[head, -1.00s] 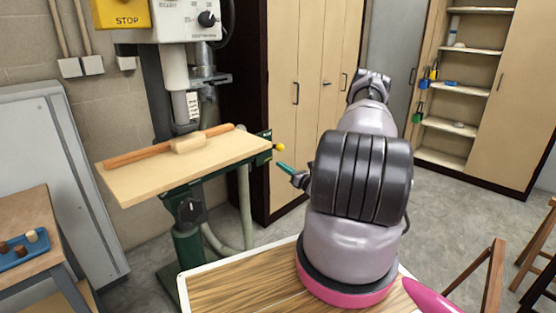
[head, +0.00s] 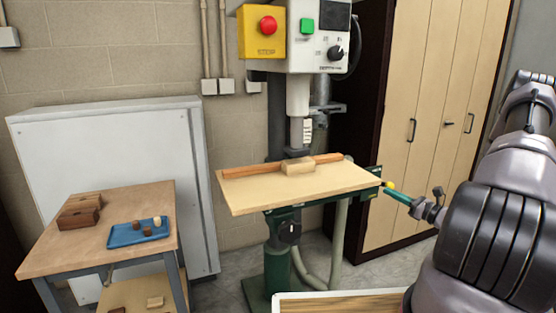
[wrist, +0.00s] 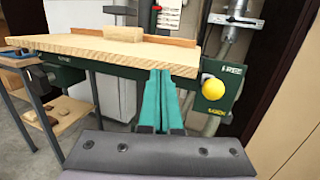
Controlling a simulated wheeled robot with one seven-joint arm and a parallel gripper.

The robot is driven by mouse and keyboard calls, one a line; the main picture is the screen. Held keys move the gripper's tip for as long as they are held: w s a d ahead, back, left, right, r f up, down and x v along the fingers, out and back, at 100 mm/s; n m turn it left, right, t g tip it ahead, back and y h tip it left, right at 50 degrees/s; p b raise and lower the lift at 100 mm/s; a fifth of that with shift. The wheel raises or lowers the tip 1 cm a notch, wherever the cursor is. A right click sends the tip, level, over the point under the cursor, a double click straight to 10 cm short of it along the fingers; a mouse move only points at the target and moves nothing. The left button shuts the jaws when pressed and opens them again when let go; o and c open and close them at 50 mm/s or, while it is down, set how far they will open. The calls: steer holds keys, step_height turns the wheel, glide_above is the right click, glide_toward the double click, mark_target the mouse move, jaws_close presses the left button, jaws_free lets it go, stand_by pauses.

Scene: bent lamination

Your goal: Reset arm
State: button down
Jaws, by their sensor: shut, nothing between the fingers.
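My gripper (head: 397,196) has teal fingers and shows at the right of the drill press table in the head view. In the wrist view my gripper (wrist: 161,80) points at the front edge of that table, its two teal fingers together with nothing between them. My arm fills the right side of the head view. The drill press table (head: 300,190) is a pale wooden board carrying a long reddish wooden strip (head: 245,170) and a small wooden block (head: 298,168). Whether the fingertips touch the table edge cannot be told.
A yellow knob (wrist: 212,88) sits close to the right of my fingers. A workbench (head: 100,260) at the left holds a blue tray (head: 128,237) with small pieces and brown wooden boxes (head: 80,212). A grey cabinet (head: 110,130) and tall wooden lockers (head: 430,110) stand behind.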

steer(key=s+a+r+n+g, duration=0.5)
steer(key=a+r+n+g, duration=0.25)
steer(key=r, duration=0.25)
steer(key=s+a+r+n+g, duration=0.6)
steer(key=a+r+n, duration=0.2)
steer(key=a+r, duration=0.15)
steer(key=s+r+n+t+h, duration=0.5)
steer(key=s+r+n+h, duration=0.3)
steer(key=s+r, duration=0.7)
steer(key=shift+s+d+r+n+h, duration=0.25)
steer(key=shift+s+r+n+h, duration=0.1)
steer(key=shift+h, duration=0.55)
